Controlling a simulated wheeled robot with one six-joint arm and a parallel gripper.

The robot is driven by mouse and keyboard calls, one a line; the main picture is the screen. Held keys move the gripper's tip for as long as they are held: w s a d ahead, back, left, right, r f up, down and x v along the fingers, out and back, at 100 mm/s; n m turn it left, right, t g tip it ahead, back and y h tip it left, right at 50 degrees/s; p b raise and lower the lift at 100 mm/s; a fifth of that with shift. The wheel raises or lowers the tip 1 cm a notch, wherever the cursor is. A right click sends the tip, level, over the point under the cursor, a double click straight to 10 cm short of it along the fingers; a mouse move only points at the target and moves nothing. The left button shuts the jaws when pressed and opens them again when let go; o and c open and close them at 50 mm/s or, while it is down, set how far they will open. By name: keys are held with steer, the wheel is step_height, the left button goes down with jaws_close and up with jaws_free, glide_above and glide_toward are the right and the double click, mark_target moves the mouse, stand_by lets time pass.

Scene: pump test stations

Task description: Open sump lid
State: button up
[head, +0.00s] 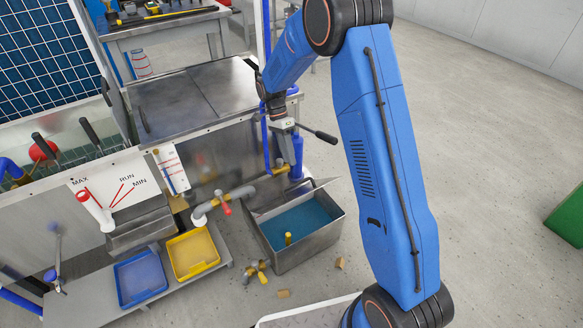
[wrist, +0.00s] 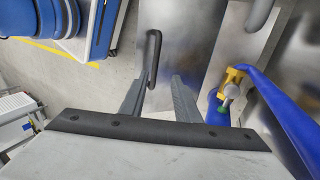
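The sump (head: 335,228) is a grey metal tank on the floor, with blue water showing in its front part. Its grey metal lid (head: 292,197) shows as a tilted plate along the tank's back edge. My gripper (head: 290,143) is above the back of the tank, pointing down. In the wrist view my gripper (wrist: 158,82) is open, with two grey fingers spread apart. A black bar handle (wrist: 154,50) on a grey metal plate (wrist: 190,40) lies between and just beyond the fingertips. I cannot tell whether the fingers touch it.
A blue pipe (wrist: 285,110) and a yellow valve (wrist: 233,78) are close on the right in the wrist view. A grey pipe with a red handle (head: 226,208) runs left of the tank. Blue (head: 140,278) and yellow (head: 193,253) trays sit on a low shelf. Floor at right is mostly clear.

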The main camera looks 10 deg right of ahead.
steer(key=shift+v, duration=1.1)
